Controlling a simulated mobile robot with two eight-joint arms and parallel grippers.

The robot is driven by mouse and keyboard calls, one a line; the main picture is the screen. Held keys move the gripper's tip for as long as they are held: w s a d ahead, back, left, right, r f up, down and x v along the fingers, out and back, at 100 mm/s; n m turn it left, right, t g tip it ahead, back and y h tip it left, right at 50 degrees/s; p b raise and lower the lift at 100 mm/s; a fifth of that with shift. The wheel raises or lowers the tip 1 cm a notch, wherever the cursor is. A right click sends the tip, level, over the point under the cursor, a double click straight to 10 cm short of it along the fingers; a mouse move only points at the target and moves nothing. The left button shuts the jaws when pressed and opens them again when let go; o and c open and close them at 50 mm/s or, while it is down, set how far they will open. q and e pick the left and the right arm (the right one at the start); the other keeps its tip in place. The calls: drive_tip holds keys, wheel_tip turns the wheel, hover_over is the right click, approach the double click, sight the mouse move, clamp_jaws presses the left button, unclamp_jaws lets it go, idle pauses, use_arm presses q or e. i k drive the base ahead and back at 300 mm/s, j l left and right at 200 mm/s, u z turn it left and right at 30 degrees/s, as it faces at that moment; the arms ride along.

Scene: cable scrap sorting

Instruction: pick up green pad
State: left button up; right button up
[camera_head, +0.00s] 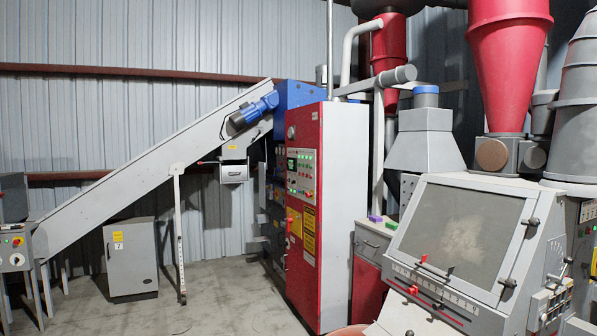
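A small green pad (392,225) lies on top of the grey and red cabinet (372,243) at the right of centre in the head view. A purple pad (375,218) lies just to its left on the same top. Neither of my grippers shows in the head view, so I cannot see whether they are open or shut.
A grey machine with a slanted window (455,230) stands close to the right of the cabinet. A tall red and white control cabinet (335,200) stands to its left. A sloping conveyor (130,180) runs to the left. Open concrete floor (215,290) lies at the front left.

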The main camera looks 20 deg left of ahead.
sight(391, 225)
drive_tip(key=i+j+u, duration=0.65)
drive_tip(key=i+u, duration=0.55)
drive_tip(key=i, duration=0.2)
drive_tip(key=i+j+u, duration=0.1)
drive_tip(key=i, duration=1.6)
drive_tip(key=i+z, duration=0.45)
drive_tip(key=i, duration=0.25)
drive_tip(key=i+j+z, duration=0.25)
drive_tip(key=i+z, duration=0.2)
drive_tip(key=i, duration=0.25)
drive_tip(key=i+l+z, duration=0.3)
drive_tip(key=i+z, duration=0.7)
drive_tip(key=i, duration=0.25)
